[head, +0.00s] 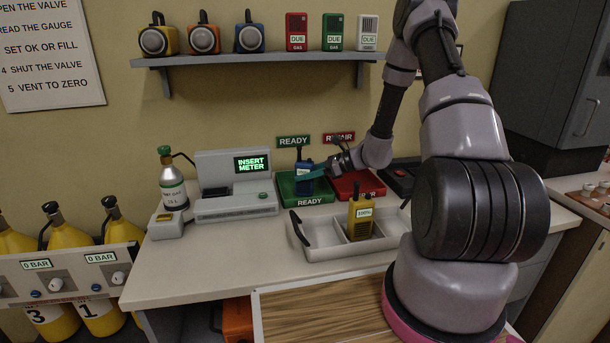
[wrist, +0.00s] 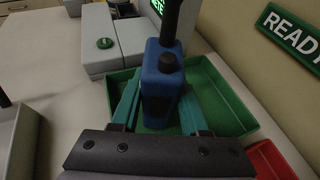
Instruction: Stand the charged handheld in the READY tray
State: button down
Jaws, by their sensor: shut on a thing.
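A blue handheld (head: 304,158) with a dark antenna is upright between the teal fingers of my gripper (head: 314,171), which is shut on it. It also shows in the wrist view (wrist: 163,72). The handheld is within the outline of the green READY tray (head: 288,188), whose rim shows around it in the wrist view (wrist: 232,98). I cannot tell whether its base touches the tray floor. Its label is too small to read. A yellow handheld (head: 361,219) labelled 100% stands in the grey divided tray (head: 325,251) in front.
The red REPAIR tray (head: 358,186) is right beside the green one. A grey meter console (head: 230,205) reading INSERT METER and a small gas bottle (head: 172,185) stand to the left. A shelf (head: 260,58) is above. The counter's front left is clear.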

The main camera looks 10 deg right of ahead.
jog(key=shift+f, duration=0.1)
jog(key=shift+c, duration=2)
grip_release()
